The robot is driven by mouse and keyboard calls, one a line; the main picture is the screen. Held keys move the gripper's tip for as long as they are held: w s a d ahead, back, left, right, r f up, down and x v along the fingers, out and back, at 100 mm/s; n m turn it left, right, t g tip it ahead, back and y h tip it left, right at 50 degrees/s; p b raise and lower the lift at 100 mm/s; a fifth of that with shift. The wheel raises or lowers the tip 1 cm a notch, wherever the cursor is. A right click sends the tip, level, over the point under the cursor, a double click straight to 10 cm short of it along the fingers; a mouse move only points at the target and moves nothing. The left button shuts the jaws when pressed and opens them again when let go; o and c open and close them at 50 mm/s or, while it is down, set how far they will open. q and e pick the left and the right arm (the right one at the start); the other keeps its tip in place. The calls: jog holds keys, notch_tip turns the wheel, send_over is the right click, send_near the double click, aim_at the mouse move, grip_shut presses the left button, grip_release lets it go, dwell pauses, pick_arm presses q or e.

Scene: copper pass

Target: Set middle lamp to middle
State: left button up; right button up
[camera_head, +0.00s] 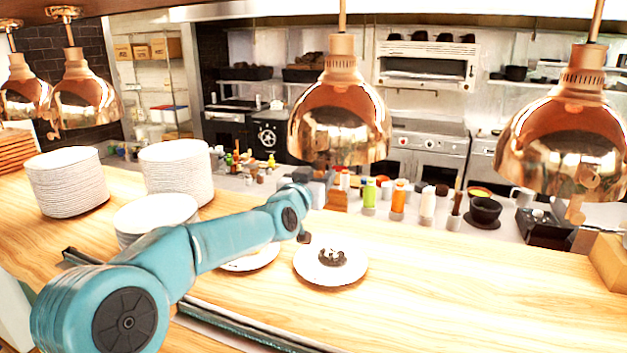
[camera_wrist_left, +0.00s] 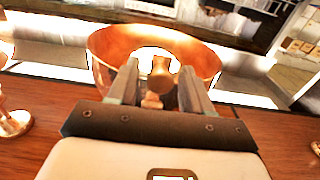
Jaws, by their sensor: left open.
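The middle lamp (camera_head: 338,122) is a shiny copper dome that hangs on a rod above the counter in the head view. Its copper shade (camera_wrist_left: 210,52) fills the upper middle of the left wrist view, with a small round copper knob (camera_wrist_left: 160,80) inside its outline. My left gripper (camera_wrist_left: 159,72) is open, with one finger on each side of the knob in that view. I cannot tell whether the fingers touch it. In the head view my left arm reaches from the lower left to just below this lamp. My right gripper is in neither view.
Another copper lamp (camera_head: 566,135) hangs at the right, and two more hang at the far left, one of them here (camera_head: 84,100). Plate stacks (camera_head: 66,182) and a plate with food (camera_head: 331,275) stand on the wooden counter (camera_head: 480,295). Bottles (camera_head: 398,198) stand behind it.

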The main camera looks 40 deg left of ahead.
pick_arm(q)
jog(key=b+v, duration=0.3)
jog(key=v, duration=1.3)
jog(key=shift+s+b, duration=0.2)
jog(key=shift+b, duration=0.2)
jog(key=shift+a, duration=0.1)
